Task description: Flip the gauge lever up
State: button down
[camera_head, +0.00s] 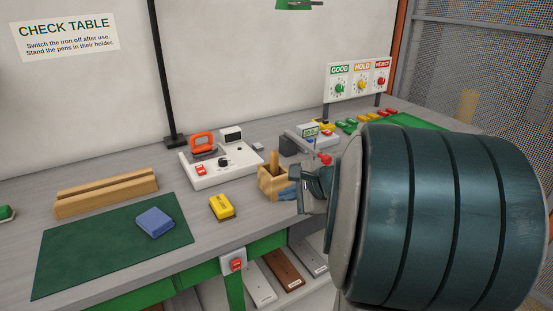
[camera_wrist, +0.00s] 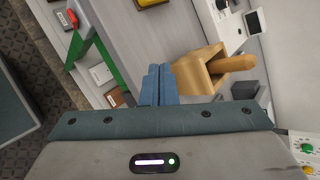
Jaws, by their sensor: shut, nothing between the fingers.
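The gauge (camera_head: 292,145) stands on the table behind and right of my gripper in the head view, with a dark grey block and a small greenish display (camera_head: 310,130). A lever with a red knob (camera_head: 325,159) appears on its right side, with the knob low; my wrist partly hides this area. My gripper (camera_head: 287,193) is shut and empty, its blue fingertips beside the wooden holder (camera_head: 272,183). In the wrist view my gripper (camera_wrist: 158,85) has both fingers together, and a dark grey block (camera_wrist: 245,90) shows beyond the holder; the red knob does not show there.
The holder, with a wooden handle (camera_wrist: 236,63) in it, is close to my fingers. A white iron station (camera_head: 222,168), a yellow block (camera_head: 221,207) and a green mat (camera_head: 112,248) lie left. A GOOD/HOLD/REJECT sign (camera_head: 358,80) and coloured pieces stand behind.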

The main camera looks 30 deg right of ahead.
jog(key=d+m+t+h+b, duration=0.1)
jog(key=d+m+t+h, duration=0.3)
jog(key=d+m, duration=0.7)
jog(key=d+h, duration=0.1)
jog(key=d, duration=0.8)
jog(key=shift+d+f+t+h+b, duration=0.15)
jog(key=shift+f+t+h+b, duration=0.15)
jog(key=shift+f+b, duration=0.1)
jog(key=shift+w, duration=0.15)
jog(key=x, duration=1)
jog(key=shift+r, duration=0.15)
